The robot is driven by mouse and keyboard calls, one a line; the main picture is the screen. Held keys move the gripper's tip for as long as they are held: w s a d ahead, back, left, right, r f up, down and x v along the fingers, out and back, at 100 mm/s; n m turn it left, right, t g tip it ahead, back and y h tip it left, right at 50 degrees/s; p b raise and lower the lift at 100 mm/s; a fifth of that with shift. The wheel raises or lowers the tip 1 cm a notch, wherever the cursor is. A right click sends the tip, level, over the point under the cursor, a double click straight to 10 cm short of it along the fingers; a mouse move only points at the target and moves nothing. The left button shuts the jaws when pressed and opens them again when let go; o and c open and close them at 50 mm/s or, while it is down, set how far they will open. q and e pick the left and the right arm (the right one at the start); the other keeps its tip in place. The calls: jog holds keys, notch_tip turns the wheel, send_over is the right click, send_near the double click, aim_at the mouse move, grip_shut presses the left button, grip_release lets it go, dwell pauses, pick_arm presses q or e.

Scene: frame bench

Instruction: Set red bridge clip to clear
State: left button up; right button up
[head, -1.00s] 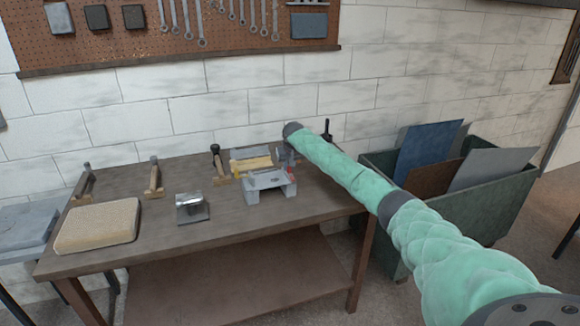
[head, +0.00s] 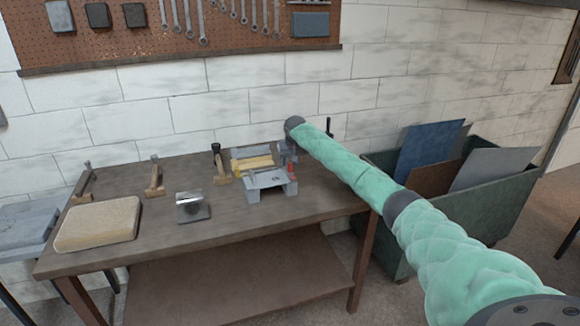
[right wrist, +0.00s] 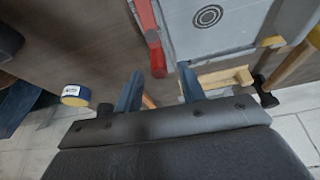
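The red bridge clip (head: 291,168) is a small red piece at the right edge of a grey metal bridge-like stand (head: 266,180) on the workbench. In the right wrist view the red clip (right wrist: 152,38) is a long red bar with a rounded end, beside the grey plate (right wrist: 215,25) with its ring mark. My right gripper (head: 290,153) is just behind the clip in the head view. In the right wrist view its two fingers (right wrist: 160,88) are apart with nothing gripped; the clip's end lies just beyond the gap. My left gripper is not in view.
On the workbench (head: 230,222) are a tan pad (head: 97,224), a metal block (head: 192,207), a yellow block (head: 252,164) and wooden-handled tools. A green bin (head: 480,215) with sheets stands at the right. A roll of tape (right wrist: 75,95) shows in the right wrist view.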

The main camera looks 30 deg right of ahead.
aim_at(292, 173)
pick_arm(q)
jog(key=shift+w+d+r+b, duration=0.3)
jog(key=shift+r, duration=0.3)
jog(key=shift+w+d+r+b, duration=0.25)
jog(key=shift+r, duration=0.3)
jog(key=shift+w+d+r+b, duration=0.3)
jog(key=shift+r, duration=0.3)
pick_arm(e)
jog(key=shift+v, duration=2.8)
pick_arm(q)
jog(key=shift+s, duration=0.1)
pick_arm(e)
jog(key=shift+s+f, duration=0.1)
jog(key=shift+f, duration=0.1)
